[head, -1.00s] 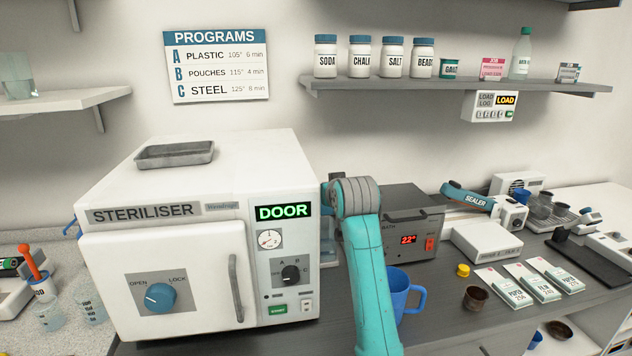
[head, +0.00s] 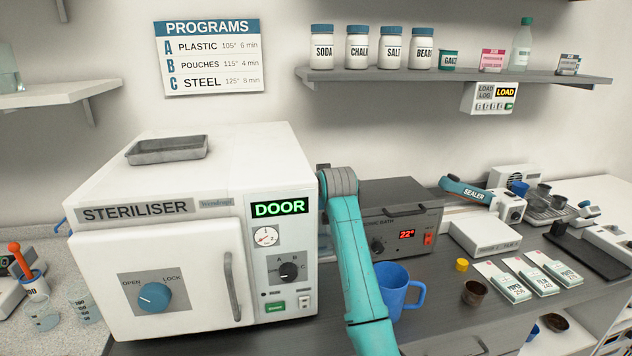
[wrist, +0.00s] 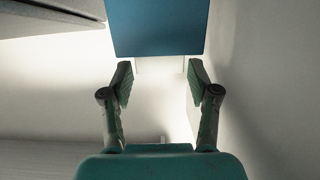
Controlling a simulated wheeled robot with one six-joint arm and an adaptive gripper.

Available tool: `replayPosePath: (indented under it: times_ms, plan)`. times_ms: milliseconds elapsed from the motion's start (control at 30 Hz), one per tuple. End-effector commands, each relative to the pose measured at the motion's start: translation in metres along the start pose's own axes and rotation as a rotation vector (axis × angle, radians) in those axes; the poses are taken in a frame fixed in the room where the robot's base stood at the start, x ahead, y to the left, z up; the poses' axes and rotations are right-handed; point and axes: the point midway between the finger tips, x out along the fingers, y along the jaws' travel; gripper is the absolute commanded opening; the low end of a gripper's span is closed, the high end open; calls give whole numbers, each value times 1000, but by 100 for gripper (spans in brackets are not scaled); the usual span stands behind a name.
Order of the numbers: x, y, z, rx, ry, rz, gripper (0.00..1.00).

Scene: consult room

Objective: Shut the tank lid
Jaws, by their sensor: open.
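In the wrist view a flat blue panel (wrist: 155,27) fills the top middle, with a pale strip just below its lower edge. It may be the tank lid; its hinge and the tank are not clearly shown. My gripper (wrist: 158,80) is open and empty, with its fingers spread just below the panel. I cannot tell whether they touch it. In the head view my teal arm runs up between the white steriliser (head: 192,285) and the grey bath (head: 415,235). My gripper is hidden there, and no tank lid can be made out for sure.
A metal tray (head: 167,149) lies on top of the steriliser. A blue mug (head: 392,297) stands right beside my arm. A shelf (head: 470,78) with several jars hangs above. In the wrist view a pale wall stands close on the right.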

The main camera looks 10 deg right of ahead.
Motion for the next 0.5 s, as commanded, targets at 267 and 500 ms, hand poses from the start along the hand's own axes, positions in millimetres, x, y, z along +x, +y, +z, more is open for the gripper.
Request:
replayPosePath:
  times_ms: [267,500]
  plan:
    - [14,0,0,0,-1,0,60]
    - [14,0,0,0,0,0,60]
